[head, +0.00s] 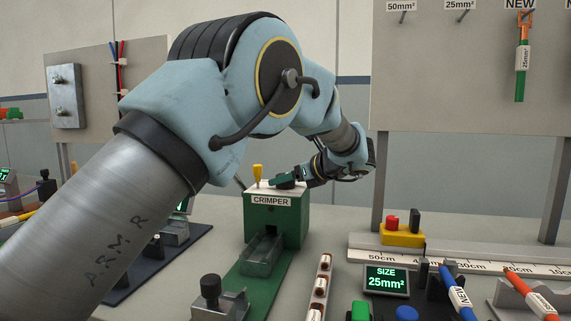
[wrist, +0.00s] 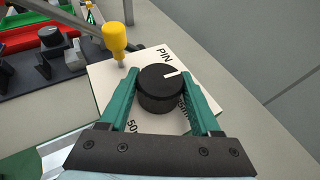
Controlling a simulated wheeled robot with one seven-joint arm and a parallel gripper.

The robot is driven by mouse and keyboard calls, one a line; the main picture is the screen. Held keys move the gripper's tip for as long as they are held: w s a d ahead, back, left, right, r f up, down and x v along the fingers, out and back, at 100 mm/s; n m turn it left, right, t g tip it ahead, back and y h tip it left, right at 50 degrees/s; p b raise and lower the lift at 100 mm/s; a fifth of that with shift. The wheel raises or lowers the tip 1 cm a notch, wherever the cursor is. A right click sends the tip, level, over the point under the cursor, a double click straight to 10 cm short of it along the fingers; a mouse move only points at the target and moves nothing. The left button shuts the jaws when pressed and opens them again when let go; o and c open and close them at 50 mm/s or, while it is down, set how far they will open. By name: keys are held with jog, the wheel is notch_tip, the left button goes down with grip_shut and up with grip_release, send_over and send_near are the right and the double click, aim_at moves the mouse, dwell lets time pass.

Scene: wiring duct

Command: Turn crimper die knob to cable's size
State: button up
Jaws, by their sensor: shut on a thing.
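The green crimper (head: 275,222) stands on the bench, with a white dial plate (wrist: 108,84) on top. In the wrist view the round black die knob (wrist: 160,90) sits on the plate. Its white pointer line points up and right, just right of the PIN mark. A mark starting with 50 shows at lower left; a mark on the right is partly hidden by a finger. My gripper (wrist: 161,76) is shut on the knob, one teal finger on each side. In the head view a display (head: 386,282) reads SIZE 25mm².
A yellow-topped lever (wrist: 115,38) stands beside the knob. A green cable (head: 521,70) tagged 25mm² hangs under NEW on the board. A ruler (head: 470,262), a blue cable (head: 457,290) and an orange cable (head: 528,290) lie at right. My arm hides part of the left side.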

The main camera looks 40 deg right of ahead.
jog(key=shift+n+y+p, duration=0.5)
jog(key=shift+y+p, duration=0.1)
jog(key=shift+p, duration=0.15)
jog(key=o, duration=1.4)
jog(key=shift+c, duration=0.2)
jog(key=b+v, duration=0.1)
jog(key=v, duration=0.9)
jog(key=shift+s+r, duration=0.2)
jog(key=shift+s, duration=0.15)
